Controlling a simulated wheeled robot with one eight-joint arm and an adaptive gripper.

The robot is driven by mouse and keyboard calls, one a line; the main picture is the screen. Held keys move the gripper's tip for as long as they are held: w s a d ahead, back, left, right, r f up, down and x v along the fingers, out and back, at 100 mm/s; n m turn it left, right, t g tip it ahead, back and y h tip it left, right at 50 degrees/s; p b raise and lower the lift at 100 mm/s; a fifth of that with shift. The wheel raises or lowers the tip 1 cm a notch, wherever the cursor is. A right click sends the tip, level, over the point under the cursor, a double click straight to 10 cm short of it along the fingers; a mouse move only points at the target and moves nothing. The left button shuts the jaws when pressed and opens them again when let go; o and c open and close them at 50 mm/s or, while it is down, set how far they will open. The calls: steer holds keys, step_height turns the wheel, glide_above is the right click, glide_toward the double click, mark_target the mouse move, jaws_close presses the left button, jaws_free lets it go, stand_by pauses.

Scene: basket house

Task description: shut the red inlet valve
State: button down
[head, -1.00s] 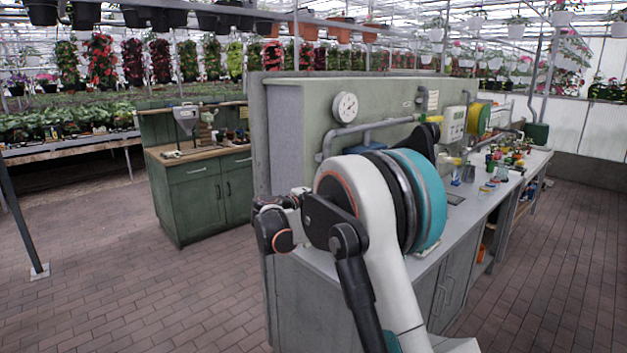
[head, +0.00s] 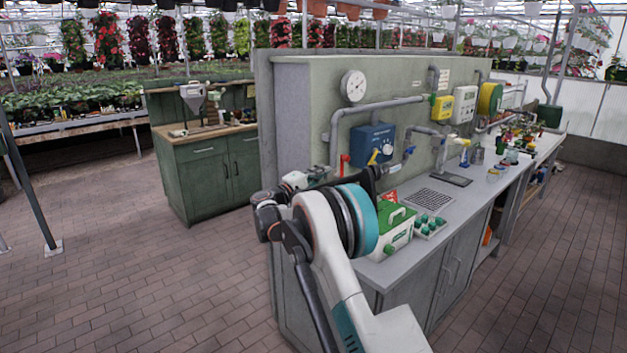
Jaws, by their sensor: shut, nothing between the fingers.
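The red inlet valve (head: 345,159) shows as a small red handle low on the grey pipe at the near left end of the bench, left of a blue box (head: 372,143). My gripper (head: 318,171) is small and partly hidden behind my arm. It appears just left of the red handle and lower in the picture, with its fingers shut and empty. I cannot tell whether it touches the handle or the pipe. The lower part of the valve is hard to make out behind my arm.
A yellow handle (head: 373,157) and a blue-handled tap (head: 408,151) sit close to the right. A green-and-white case (head: 394,232), a tray of green-topped items (head: 430,226) and a drain grate (head: 428,200) are on the bench.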

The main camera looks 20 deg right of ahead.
mark_target(343, 158)
steer(key=b+x, duration=0.1)
steer(key=x, duration=0.6)
steer(key=shift+w+d+b, duration=0.1)
steer(key=shift+d+b, duration=0.1)
steer(key=shift+b, duration=0.2)
steer(key=shift+d+r, duration=0.1)
steer(key=shift+r, duration=0.15)
steer(key=shift+p, duration=0.3)
steer(key=shift+d, duration=0.1)
steer(key=shift+d+r+y, duration=0.1)
steer(key=shift+y, duration=0.2)
